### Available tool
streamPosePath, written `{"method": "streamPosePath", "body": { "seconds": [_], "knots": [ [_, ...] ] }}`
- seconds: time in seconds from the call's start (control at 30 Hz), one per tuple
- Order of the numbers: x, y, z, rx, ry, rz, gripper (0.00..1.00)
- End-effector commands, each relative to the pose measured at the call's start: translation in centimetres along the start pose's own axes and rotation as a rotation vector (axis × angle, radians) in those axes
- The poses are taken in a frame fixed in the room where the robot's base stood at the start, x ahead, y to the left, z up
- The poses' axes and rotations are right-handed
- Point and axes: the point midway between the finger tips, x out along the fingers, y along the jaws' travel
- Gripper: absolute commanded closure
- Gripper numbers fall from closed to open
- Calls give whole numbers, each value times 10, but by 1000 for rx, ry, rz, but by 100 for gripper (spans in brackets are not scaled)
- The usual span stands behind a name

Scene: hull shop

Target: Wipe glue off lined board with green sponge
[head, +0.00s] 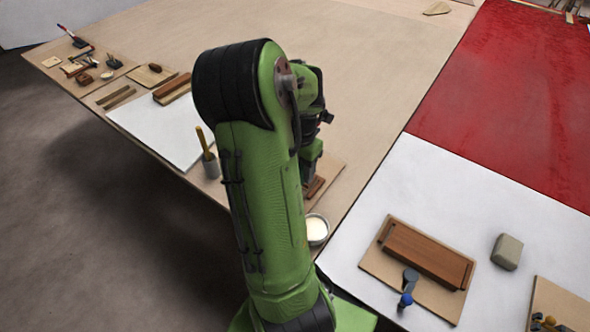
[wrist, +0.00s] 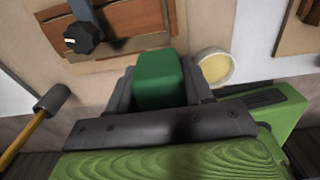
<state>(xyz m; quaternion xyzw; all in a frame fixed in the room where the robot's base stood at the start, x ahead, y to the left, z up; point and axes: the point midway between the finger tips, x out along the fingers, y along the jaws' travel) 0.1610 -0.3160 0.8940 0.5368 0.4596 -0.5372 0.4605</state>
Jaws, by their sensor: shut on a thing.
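My gripper (wrist: 160,95) is shut on the green sponge (wrist: 158,72), which sits between its two dark fingers in the wrist view. Ahead of the sponge lies a reddish-brown wooden board (wrist: 155,18) on a paler tan panel. I take it for the lined board; its lines and any glue are not clear. The sponge's far end shows close to the board's near edge; I cannot tell whether they touch. In the head view my arm hides most of the gripper, and part of the brown board (head: 314,188) shows below it.
A blue-grey clamp with a black knob (wrist: 84,37) reaches over the board. A white bowl (wrist: 215,68) stands right of the sponge. Another clamped wooden block (head: 425,255) and a grey-beige block (head: 507,252) are at right.

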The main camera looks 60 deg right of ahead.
Motion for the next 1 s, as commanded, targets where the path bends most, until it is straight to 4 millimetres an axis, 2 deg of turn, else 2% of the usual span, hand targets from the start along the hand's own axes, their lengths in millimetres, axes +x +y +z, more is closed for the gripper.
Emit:
{"method": "streamPosePath", "body": {
  "seconds": [0.03,0.1,0.37,0.7,0.83,1.0],
  "knots": [
    [14,0,0,1,2,-2,74],
    [27,0,-1,2,3,-3,74],
    [73,0,0,3,1,-2,74],
    [65,54,0,0,0,-1,74],
    [66,64,0,2,1,-2,74],
    [67,66,0,4,1,-1,74]
  ]
}}
